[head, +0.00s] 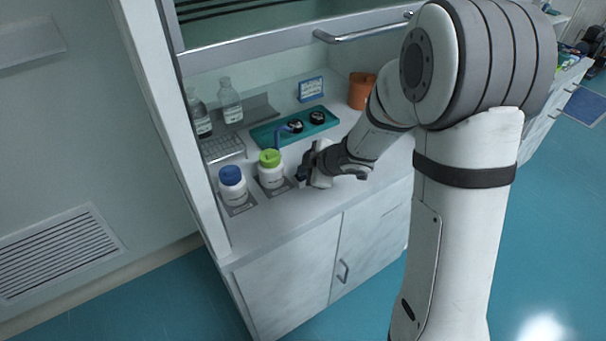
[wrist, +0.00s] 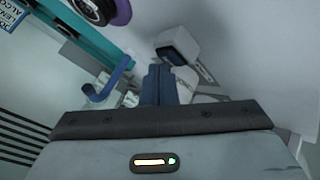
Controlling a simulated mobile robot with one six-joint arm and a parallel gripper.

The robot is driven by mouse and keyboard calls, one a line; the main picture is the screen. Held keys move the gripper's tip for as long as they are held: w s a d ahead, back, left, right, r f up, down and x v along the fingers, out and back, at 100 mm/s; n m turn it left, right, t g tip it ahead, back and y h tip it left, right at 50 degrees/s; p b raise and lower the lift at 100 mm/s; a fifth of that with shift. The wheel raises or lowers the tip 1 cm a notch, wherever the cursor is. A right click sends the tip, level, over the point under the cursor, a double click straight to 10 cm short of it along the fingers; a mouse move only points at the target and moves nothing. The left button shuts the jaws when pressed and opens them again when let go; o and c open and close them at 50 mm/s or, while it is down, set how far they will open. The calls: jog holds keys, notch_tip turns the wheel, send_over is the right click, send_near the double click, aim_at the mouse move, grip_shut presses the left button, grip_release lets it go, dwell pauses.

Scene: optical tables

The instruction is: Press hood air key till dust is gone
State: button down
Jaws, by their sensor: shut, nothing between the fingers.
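My gripper (head: 303,174) is low over the hood's white worktop (head: 285,207), just right of the green-capped bottle. In the wrist view its dark blue fingers (wrist: 158,84) are together, with nothing between them. A white block with a dark face (wrist: 178,45) stands just beyond the fingertips; I cannot tell whether it is the air key or whether the fingers touch it. A bent blue piece (wrist: 106,88) lies at the teal tray's edge and also shows in the head view (head: 284,132). I cannot make out any dust.
A green-capped bottle (head: 271,172) and a blue-capped bottle (head: 232,187) stand left of my gripper. Behind are a teal tray (head: 265,136) with round black items, clear bottles (head: 229,100) and an orange container (head: 361,92). The raised sash with its handle (head: 365,34) is above.

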dwell(0.5)
jog(key=shift+r+p, duration=0.75)
jog(key=shift+p, duration=0.25)
notch_tip(320, 180, up, 5)
jog(key=p, duration=0.5)
jog(key=shift+r, duration=0.1)
